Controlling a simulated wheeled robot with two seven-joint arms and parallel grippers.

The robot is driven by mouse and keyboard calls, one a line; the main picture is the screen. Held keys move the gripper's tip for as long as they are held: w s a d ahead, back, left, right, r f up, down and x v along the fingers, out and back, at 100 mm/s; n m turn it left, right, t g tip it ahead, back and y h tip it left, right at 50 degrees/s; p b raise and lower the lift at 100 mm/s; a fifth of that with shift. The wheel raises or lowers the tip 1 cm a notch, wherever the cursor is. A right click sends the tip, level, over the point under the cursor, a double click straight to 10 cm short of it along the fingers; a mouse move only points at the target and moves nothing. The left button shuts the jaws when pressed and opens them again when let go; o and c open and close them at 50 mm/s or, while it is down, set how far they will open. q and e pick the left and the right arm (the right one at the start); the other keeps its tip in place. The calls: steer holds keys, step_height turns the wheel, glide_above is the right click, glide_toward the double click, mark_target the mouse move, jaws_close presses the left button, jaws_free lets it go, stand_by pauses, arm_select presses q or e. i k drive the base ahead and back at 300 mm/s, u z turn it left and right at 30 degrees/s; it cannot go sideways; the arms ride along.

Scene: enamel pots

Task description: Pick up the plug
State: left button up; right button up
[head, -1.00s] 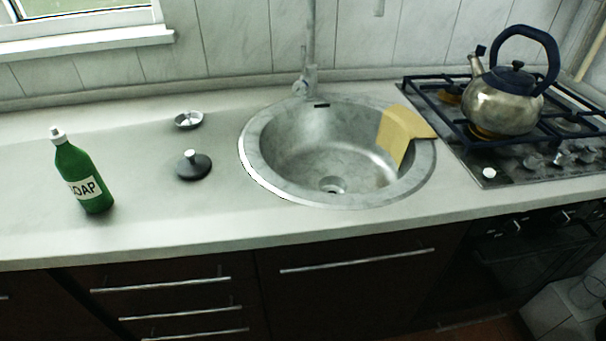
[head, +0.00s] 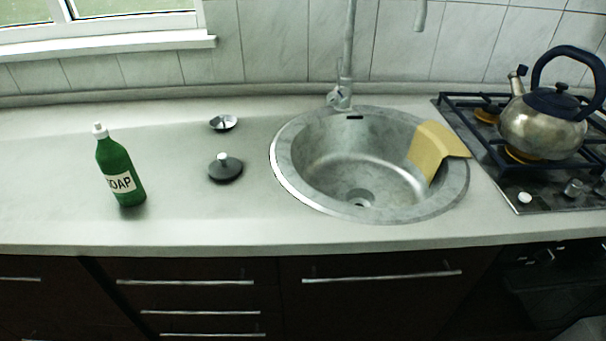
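The plug (head: 226,170) looks to be the dark round disc with a pale knob on top, lying on the counter left of the sink. A small metal strainer-like cup (head: 223,123) lies just behind it. The round metal sink (head: 290,185) is set into the counter, with its drain (head: 360,198) uncovered at the bottom. Neither of my grippers shows in the head view.
A green soap bottle (head: 121,170) stands upright on the left. A yellow cloth (head: 433,147) hangs over the sink's right rim. The faucet (head: 341,95) rises behind the sink. A kettle (head: 543,125) sits on the stove at right.

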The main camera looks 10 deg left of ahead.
mark_target(225, 169)
steer(key=u, duration=0.95)
